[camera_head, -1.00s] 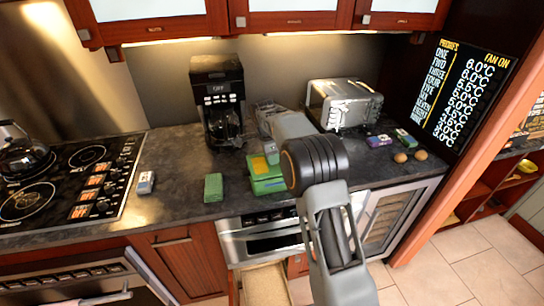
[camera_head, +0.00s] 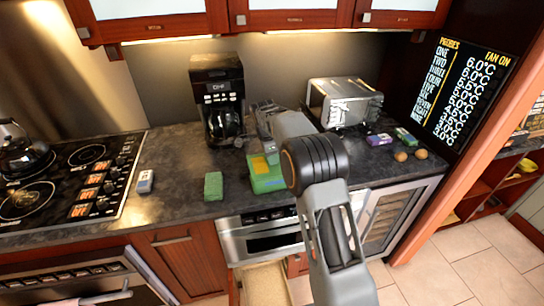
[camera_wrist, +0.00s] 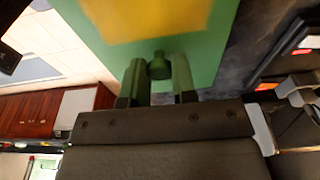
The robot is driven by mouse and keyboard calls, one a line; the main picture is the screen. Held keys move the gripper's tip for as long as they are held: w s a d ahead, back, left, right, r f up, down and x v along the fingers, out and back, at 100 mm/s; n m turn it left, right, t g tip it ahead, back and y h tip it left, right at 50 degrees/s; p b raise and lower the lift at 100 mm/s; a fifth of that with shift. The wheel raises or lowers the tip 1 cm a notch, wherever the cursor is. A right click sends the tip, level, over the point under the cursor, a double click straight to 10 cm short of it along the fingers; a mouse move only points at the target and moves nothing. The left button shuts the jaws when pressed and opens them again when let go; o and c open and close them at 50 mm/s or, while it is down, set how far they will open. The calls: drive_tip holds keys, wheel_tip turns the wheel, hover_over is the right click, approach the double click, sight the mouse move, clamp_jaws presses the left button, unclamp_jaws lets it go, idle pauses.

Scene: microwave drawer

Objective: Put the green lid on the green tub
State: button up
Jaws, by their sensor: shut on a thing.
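The green lid (camera_head: 258,168) has a yellow patch on top and lies on or very close over the green tub (camera_head: 268,186). In the wrist view the lid (camera_wrist: 205,50) fills the top, with a small green knob (camera_wrist: 159,66) between my fingers. My gripper (camera_wrist: 158,80) is shut on that knob. In the head view my gripper (camera_head: 272,156) is at the lid's far right, largely hidden behind my arm. The tub's inside is hidden, and I cannot tell whether the lid is fully seated.
A green block (camera_head: 213,186) lies left of the tub, and a small grey-blue item (camera_head: 145,181) by the stove (camera_head: 65,180). A coffee maker (camera_head: 218,100) stands behind. A toaster (camera_head: 343,103), small boxes (camera_head: 379,140) and brown round items (camera_head: 401,156) are right.

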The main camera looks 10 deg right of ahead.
idle(0.4)
drive_tip(key=o, duration=1.5)
drive_tip(key=shift+r, duration=0.1)
drive_tip(key=shift+r+p, duration=2.75)
drive_tip(key=shift+r, duration=0.65)
